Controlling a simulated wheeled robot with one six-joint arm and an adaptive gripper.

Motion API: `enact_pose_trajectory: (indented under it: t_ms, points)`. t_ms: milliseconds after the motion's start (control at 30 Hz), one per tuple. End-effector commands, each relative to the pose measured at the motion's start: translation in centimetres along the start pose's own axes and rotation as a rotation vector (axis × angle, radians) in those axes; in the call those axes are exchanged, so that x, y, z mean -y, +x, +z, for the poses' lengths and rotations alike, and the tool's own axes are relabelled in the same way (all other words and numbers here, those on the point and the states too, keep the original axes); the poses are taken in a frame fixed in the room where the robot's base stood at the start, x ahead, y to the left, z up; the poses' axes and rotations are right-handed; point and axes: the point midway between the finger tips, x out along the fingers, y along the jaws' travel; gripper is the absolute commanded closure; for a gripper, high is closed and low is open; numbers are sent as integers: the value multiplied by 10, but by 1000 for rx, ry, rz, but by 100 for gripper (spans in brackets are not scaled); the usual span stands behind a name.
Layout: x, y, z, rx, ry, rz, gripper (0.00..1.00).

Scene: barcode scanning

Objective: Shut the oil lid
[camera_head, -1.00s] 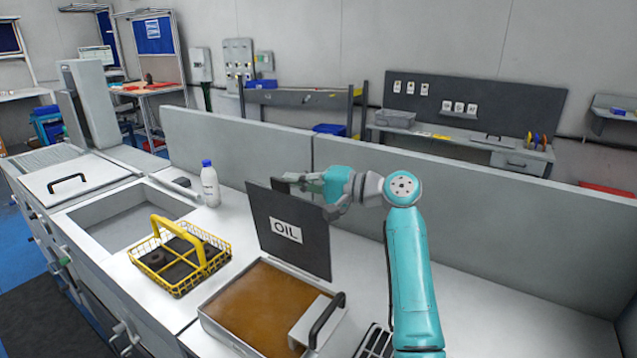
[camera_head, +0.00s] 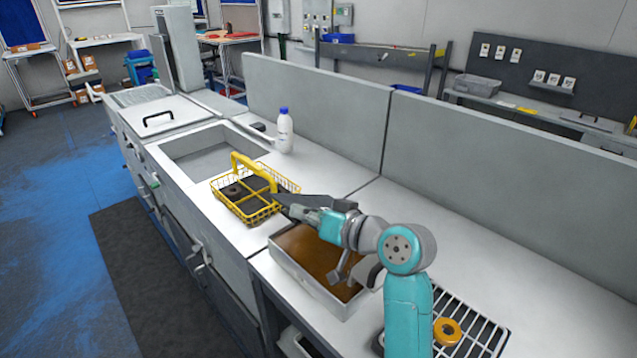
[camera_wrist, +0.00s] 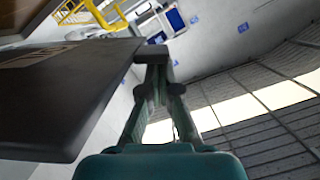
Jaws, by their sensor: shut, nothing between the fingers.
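The dark oil lid (camera_head: 325,200) shows in the head view as a thin, tilted plate above the far side of the oil tray (camera_head: 303,281), largely hidden by my arm. Brown oil is visible in the tray. In the wrist view the lid (camera_wrist: 65,98) is a broad dark panel filling the left, with part of a pale label near its upper edge. My gripper (camera_head: 290,207) is shut and empty beside the lid. In the wrist view its fingertips (camera_wrist: 153,58) are together at the lid's edge; whether they touch it is unclear.
A yellow wire basket (camera_head: 252,205) holding dark round parts stands just left of the tray. A white bottle with a blue cap (camera_head: 284,133) stands behind it. A rack with an orange ring (camera_head: 447,331) is at the lower right. Grey panels (camera_head: 490,155) border the counter's back.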

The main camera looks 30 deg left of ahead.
Motion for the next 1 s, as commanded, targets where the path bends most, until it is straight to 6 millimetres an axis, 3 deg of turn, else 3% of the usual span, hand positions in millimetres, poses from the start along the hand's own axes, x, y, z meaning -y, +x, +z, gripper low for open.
enact_pose_trajectory:
  t_ms: [200,500,700,1000]
  points:
    - [1,13,53,4,-186,46,100]
    - [-10,25,102,3,-386,97,100]
    - [-17,30,120,1,-380,95,100]
    - [-22,33,131,4,-378,95,100]
